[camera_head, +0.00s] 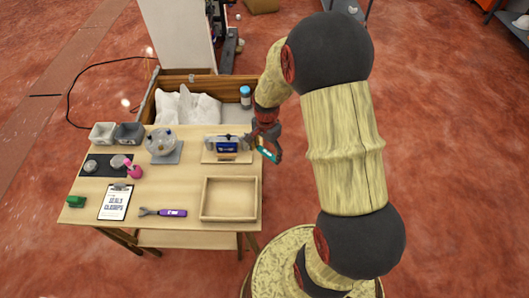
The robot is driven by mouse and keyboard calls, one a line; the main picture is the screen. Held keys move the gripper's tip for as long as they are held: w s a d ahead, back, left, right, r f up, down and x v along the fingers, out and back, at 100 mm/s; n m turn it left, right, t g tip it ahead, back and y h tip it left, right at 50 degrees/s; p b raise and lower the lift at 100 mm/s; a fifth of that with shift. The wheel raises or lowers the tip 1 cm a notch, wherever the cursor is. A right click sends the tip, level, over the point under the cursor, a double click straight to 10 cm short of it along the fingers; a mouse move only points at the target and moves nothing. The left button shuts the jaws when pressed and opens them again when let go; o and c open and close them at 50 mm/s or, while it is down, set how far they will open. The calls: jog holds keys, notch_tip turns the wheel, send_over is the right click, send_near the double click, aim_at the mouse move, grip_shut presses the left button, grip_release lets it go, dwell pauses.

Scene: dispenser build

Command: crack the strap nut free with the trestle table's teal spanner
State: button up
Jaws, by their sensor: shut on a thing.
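My gripper (267,140) is shut at the right edge of the trestle table (120,228), just right of the blue clamped part. A teal-marked tool, which looks like the teal spanner (267,154), is in it, mostly hidden by the fingers. The blue part (227,145) sits in a grey fixture on a wooden board at the table's back right. A round metal unit (163,143) with small knobs stands on a grey plate left of it. I cannot make out which small piece is the strap nut. A purple-handled spanner (170,212) lies near the front edge.
An empty wooden tray (229,219) is at the front right. Behind stands a crate with white sacks (188,107) and a blue-capped bottle (245,96).

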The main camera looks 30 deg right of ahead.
jog(key=shift+w+d+n, duration=0.2)
jog(key=shift+d+n, duration=0.5)
jog(key=shift+w+d+n+p, duration=0.15)
jog(key=shift+w+d+n, duration=0.1)
jog(key=shift+d+n, duration=0.3)
jog(key=shift+w+d+n+p, duration=0.15)
jog(key=shift+w+d+n, duration=0.1)
jog(key=shift+d+n, duration=0.3)
jog(key=shift+d, duration=0.1)
jog(key=shift+w+d+n, duration=0.7)
jog(key=shift+d+n, duration=0.15)
jog(key=shift+n, duration=0.35)
jog(key=shift+w+d+n+p, duration=0.35)
jog(key=shift+w+d+n, duration=0.5)
jog(key=shift+n, duration=0.25)
